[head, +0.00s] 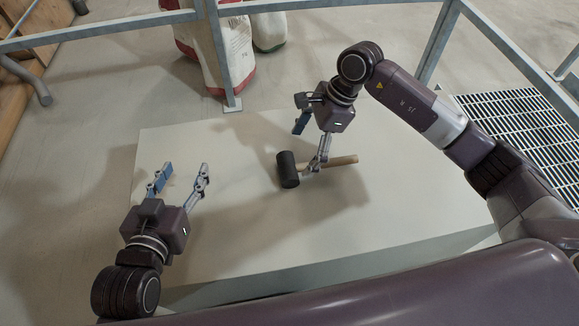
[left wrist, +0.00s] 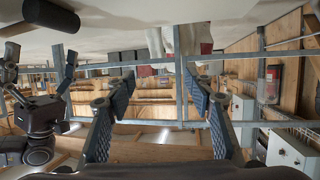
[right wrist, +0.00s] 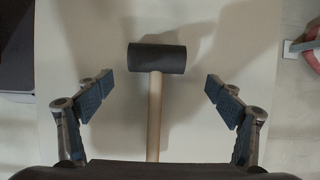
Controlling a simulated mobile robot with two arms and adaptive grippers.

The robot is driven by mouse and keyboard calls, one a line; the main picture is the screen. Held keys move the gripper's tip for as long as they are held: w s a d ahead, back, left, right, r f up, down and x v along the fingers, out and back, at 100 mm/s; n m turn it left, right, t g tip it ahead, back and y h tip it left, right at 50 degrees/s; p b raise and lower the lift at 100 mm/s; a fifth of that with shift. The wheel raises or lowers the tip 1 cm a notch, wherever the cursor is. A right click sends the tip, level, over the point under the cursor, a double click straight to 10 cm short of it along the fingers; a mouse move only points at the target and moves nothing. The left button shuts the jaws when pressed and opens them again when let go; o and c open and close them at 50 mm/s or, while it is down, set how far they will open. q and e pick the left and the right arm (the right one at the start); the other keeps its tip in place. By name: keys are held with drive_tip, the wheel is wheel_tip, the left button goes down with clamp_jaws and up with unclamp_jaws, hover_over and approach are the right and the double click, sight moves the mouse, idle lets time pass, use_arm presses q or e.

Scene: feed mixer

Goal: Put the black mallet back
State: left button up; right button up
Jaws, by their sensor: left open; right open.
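The black mallet lies on the pale tabletop (head: 235,260). In the head view its black head (head: 288,169) points left and its wooden handle (head: 342,161) points right. My right gripper (head: 309,145) is open above the mallet, with one finger overlapping the handle in this view. In the right wrist view the mallet's handle (right wrist: 155,115) runs between my open right fingers (right wrist: 158,88), with a gap on both sides; the lower end of the handle is hidden. My left gripper (head: 184,170) is open and empty, left of the mallet. The mallet's head shows in the left wrist view (left wrist: 50,15).
A grey metal railing (head: 219,60) runs behind the table, with red-and-white sacks (head: 222,40) beyond it. A floor grating (head: 520,125) lies at the right. The tabletop around the mallet is clear.

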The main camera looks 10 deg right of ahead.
sight(295, 164)
drive_tip(key=x, duration=0.1)
drive_tip(key=b+x, duration=0.1)
drive_tip(key=x, duration=0.3)
drive_tip(key=shift+s, duration=0.25)
drive_tip(key=shift+a+f, duration=0.1)
drive_tip(key=shift+f, duration=0.1)
use_arm(q)
wheel_tip(295, 164, up, 8)
drive_tip(key=w+d+t+h, duration=0.1)
drive_tip(key=w+t, duration=0.1)
drive_tip(key=t, duration=0.2)
drive_tip(key=shift+d, duration=0.25)
use_arm(e)
drive_tip(key=shift+r, duration=0.1)
drive_tip(key=c, duration=1.8)
